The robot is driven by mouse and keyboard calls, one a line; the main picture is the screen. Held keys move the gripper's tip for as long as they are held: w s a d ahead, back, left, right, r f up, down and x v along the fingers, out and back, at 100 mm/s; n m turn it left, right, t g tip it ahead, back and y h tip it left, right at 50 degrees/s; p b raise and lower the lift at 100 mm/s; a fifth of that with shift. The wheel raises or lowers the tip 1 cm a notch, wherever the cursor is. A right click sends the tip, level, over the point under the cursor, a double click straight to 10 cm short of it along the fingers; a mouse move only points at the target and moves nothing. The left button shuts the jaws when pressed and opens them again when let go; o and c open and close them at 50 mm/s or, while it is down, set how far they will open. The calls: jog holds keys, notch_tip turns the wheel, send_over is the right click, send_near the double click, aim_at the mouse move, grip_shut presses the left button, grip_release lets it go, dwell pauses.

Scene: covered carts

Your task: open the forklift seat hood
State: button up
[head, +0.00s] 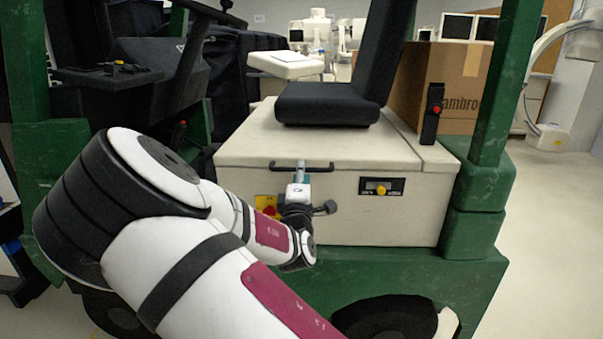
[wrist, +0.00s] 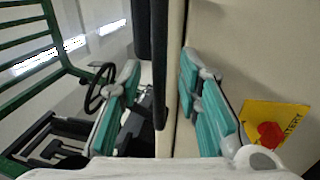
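The forklift seat hood (head: 250,138) is a beige box lid with the black seat (head: 328,103) on top. It lies flat and closed on the beige body. A black bar handle (head: 318,166) runs along the upper front edge. The fingertips' exact depth past the handle cannot be told.
A small gauge panel (head: 381,187) is to the right. Green posts (head: 494,85) flank the hood. A cardboard box (head: 440,82) stands behind the seat. Clear floor (head: 550,230) lies right.

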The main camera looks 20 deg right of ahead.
jog(key=shift+x, duration=1.1)
grip_shut()
jog(key=shift+r, duration=0.1)
